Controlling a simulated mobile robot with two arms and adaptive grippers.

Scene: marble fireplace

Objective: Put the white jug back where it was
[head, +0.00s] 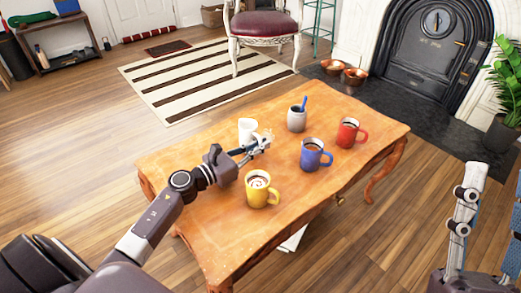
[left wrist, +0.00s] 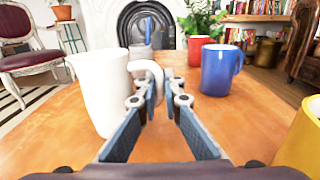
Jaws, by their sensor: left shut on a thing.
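The white jug (head: 246,131) stands upright on the wooden table (head: 203,225), near its far left edge. In the left wrist view the jug (left wrist: 103,92) is at the left, with its handle towards my fingers. My left gripper (head: 262,142) is shut on the jug's handle; it also shows in the left wrist view (left wrist: 158,100). Whether the jug's base touches the table is hard to tell. My right gripper (head: 494,205) is at the lower right of the head view, away from the table, with its fingers apart and empty.
A yellow mug (head: 257,190) stands close in front of my left gripper. A blue mug (head: 312,156), a red mug (head: 348,133) and a grey pot (head: 296,121) with a blue utensil stand to the right. The table's near left part is bare.

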